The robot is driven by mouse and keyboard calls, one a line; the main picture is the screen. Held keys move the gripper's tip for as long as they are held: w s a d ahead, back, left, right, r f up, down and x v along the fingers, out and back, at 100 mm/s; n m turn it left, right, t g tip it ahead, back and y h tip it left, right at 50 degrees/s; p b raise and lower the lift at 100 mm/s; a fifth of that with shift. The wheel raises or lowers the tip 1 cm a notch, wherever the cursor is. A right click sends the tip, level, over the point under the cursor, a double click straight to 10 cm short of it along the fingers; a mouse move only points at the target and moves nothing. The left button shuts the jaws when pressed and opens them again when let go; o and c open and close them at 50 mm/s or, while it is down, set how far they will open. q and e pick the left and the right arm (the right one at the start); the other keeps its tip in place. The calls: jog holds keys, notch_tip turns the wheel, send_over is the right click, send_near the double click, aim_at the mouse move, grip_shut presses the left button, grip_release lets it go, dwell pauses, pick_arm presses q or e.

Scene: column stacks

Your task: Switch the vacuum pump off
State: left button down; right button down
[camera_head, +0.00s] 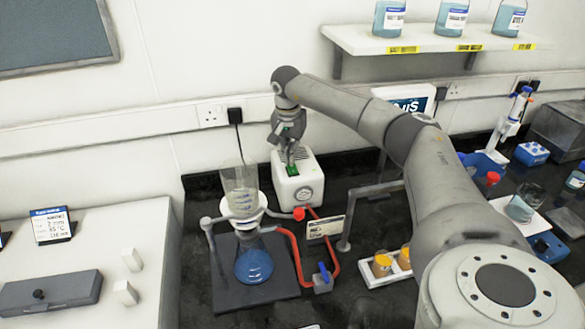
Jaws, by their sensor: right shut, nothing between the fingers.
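The vacuum pump (302,188) is a white box with a round gauge on its front, standing on the dark bench against the wall. A green-lit switch (292,170) shows on its top. My right gripper (290,160) is shut and empty, pointing down at the pump's top. Its fingertips are at or just above the green switch; I cannot tell whether they touch it. My left gripper is not in view.
A filter funnel (240,190) stands over a flask of blue liquid (254,262) left of the pump. A red hose (296,252) runs in front. A small sign (325,227) and orange-filled jars (382,264) stand to the right. A shelf (420,40) holds bottles above.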

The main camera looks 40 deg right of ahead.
jog(key=shift+s+f+b, duration=0.1)
jog(key=shift+f+b, duration=0.45)
jog(key=shift+f, duration=0.7)
dwell(0.8)
jog(key=shift+r, duration=0.15)
jog(key=shift+r+p, duration=0.95)
jog(key=shift+p, duration=0.05)
notch_tip(320, 180, up, 5)
jog(key=p, duration=0.4)
